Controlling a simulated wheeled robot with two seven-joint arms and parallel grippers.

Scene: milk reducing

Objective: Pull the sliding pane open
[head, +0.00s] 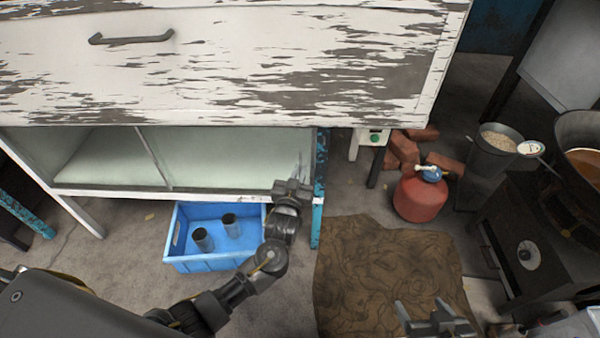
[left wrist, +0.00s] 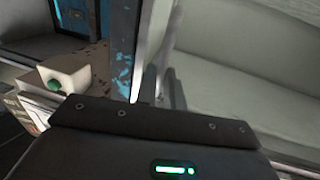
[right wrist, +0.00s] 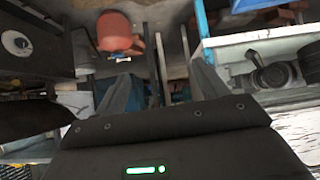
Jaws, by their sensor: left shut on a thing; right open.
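The sliding pane (head: 230,155) is a pale, see-through sheet in the right half of the low opening under the peeling white cabinet (head: 250,70). It also fills the right of the left wrist view (left wrist: 245,85). My left gripper (head: 297,180) is at the pane's right end, beside the blue post (head: 319,190), and shut on the pane's edge or handle. The exact grip is hard to see; the fingers show close together in the left wrist view (left wrist: 163,90). My right gripper (head: 428,312) is open and empty above the brown mat; its spread fingers show in the right wrist view (right wrist: 165,88).
A blue crate (head: 190,262) with two dark cups stands on the floor below the opening. A red gas bottle (head: 420,198), bricks (head: 405,148) and a dark stove stand (head: 530,240) are at right. The brown mat (head: 385,270) lies flat between.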

